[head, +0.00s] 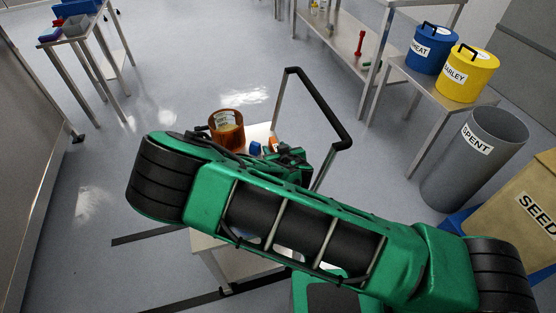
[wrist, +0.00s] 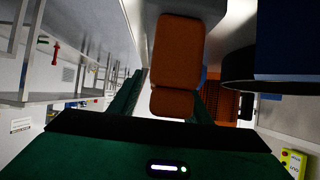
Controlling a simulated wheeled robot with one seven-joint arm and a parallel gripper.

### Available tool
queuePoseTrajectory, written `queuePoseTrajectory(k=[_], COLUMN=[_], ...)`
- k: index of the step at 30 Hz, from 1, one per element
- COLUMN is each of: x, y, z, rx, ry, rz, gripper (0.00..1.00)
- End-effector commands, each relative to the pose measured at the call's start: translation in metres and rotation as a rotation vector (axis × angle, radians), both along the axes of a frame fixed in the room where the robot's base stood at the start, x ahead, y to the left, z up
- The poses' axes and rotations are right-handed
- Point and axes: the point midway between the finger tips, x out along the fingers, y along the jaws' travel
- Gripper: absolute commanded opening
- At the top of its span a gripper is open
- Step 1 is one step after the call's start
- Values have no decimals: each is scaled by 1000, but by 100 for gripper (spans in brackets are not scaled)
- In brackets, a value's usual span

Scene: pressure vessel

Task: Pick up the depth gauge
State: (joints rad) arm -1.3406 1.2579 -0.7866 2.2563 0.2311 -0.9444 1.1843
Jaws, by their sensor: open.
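An orange two-part block (wrist: 178,52), which may be the depth gauge, stands out large in the wrist view. It appears between or just beyond the green fingers of my gripper (wrist: 168,92). I cannot tell whether the fingers touch it. In the head view a small orange piece (head: 273,143) shows on the cart (head: 258,132) beside my gripper (head: 277,154). The gripper is open and low over the cart top. My arm hides much of the cart.
A blue item (head: 255,148) and a labelled orange-brown cup (head: 227,128) share the cart, close to my gripper. The cart's black handle (head: 325,105) rises behind. A grey SPENT bin (head: 470,160) and a bench with blue (head: 430,48) and yellow (head: 465,75) tubs stand right.

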Motion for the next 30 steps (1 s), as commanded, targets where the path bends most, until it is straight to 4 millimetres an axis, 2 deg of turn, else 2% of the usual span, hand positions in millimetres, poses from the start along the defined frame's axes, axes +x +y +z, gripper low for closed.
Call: queuePoseTrajectory(k=[1, 2, 6, 7, 20, 25, 30], x=[0, 0, 0, 0, 0, 0, 1], y=[0, 0, 0, 0, 0, 0, -1], z=[0, 0, 0, 0, 4, 14, 34], rx=[0, 0, 0, 0, 3, 5, 6], ry=[0, 0, 0, 0, 0, -1, -1], rz=[0, 0, 0, 0, -1, -2, -4], gripper=[44, 39, 6, 0, 0, 0, 0])
